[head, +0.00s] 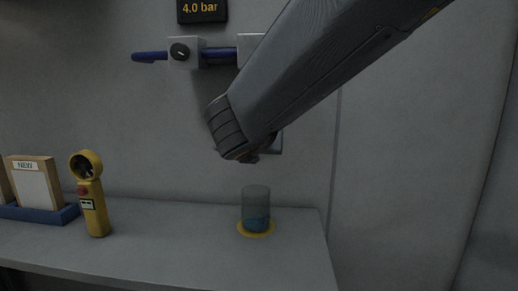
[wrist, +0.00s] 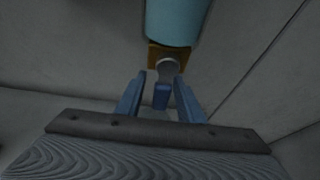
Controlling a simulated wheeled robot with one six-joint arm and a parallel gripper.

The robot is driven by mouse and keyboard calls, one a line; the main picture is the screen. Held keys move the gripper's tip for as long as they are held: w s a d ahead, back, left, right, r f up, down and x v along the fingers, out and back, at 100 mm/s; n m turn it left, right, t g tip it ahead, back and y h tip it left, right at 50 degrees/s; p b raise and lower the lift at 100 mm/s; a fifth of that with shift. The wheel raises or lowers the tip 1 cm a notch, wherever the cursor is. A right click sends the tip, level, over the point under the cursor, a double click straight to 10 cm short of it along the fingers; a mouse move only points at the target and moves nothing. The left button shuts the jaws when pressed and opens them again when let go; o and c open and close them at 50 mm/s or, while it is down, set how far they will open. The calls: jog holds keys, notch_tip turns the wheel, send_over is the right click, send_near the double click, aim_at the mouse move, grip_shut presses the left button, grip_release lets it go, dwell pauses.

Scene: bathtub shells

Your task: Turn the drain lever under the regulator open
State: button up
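In the wrist view, the drain lever (wrist: 161,96) is a short blue tab below a round metal fitting (wrist: 167,68) and a brass-coloured block. A teal cylinder (wrist: 178,22), apparently the regulator's bowl, is above the block. My gripper (wrist: 162,82) has its two blue fingers apart, one on each side of the lever, with visible gaps between. In the head view, my arm hides the regulator's lower part, the lever and the fingers. A grey-blue piece (head: 273,143) shows beside my wrist. A grey valve block (head: 186,52) with a black knob is on the wall.
A yellow handheld meter (head: 94,208) and a blue card rack (head: 38,212) stand left. A 4.0 bar display (head: 201,9) hangs above. The shelf between meter and cup is clear.

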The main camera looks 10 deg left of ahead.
jog(key=v, duration=0.7)
jog(key=shift+p, duration=0.35)
